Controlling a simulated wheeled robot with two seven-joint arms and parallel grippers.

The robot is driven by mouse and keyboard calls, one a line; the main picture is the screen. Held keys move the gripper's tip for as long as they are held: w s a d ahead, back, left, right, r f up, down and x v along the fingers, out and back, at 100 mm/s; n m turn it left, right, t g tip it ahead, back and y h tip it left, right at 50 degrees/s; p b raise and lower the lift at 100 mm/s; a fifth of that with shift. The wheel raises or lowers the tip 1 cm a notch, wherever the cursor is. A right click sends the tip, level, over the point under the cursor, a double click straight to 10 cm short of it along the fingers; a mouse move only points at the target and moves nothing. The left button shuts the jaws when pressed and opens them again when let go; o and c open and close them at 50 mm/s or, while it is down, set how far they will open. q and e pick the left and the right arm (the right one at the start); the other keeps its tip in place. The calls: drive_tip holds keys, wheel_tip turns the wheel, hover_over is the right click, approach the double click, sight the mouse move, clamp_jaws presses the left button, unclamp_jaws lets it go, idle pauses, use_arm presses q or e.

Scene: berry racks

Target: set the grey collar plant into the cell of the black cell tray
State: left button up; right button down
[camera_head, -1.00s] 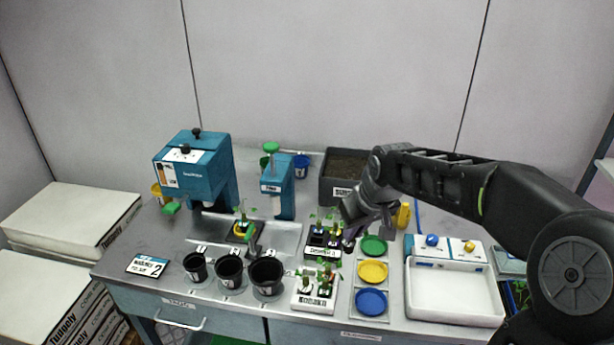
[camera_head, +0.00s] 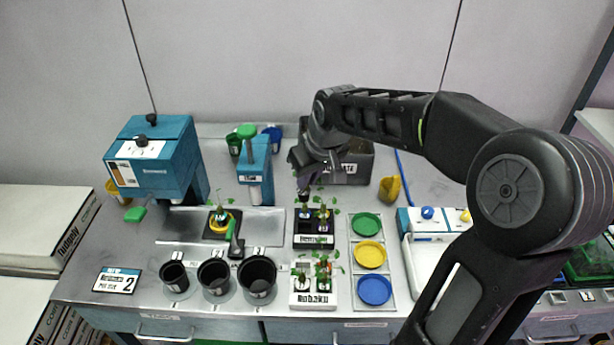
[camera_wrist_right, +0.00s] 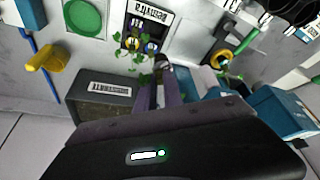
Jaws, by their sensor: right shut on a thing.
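The black cell tray (camera_head: 313,243) stands on the bench in the head view, with leafy seedlings in collars in some of its cells; its label end also shows in the right wrist view (camera_wrist_right: 152,13). My right gripper (camera_head: 303,182) is over the tray's back left part, fingers pointing down. It is shut on the grey collar plant (camera_head: 304,196), whose collar shows small between the fingertips in the right wrist view (camera_wrist_right: 163,62). Leaves overlap there, so I cannot tell whether the plant touches the cell. My left gripper is out of view.
A white tray (camera_head: 313,300) with seedlings stands in front of the black one. Green, yellow and blue dishes (camera_head: 369,254) lie to the right. Black pots (camera_head: 257,279) stand front left. A soil box (camera_head: 350,172) is behind, with a yellow scoop (camera_head: 390,188) beside it.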

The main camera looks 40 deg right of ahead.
drive_tip(key=shift+f+b, duration=2.1)
drive_tip(key=shift+f, duration=0.95)
wheel_tip(320, 180, down, 6)
drive_tip(key=b, duration=0.5)
drive_tip(key=shift+f, duration=0.1)
drive_tip(key=c, duration=1.4)
unclamp_jaws()
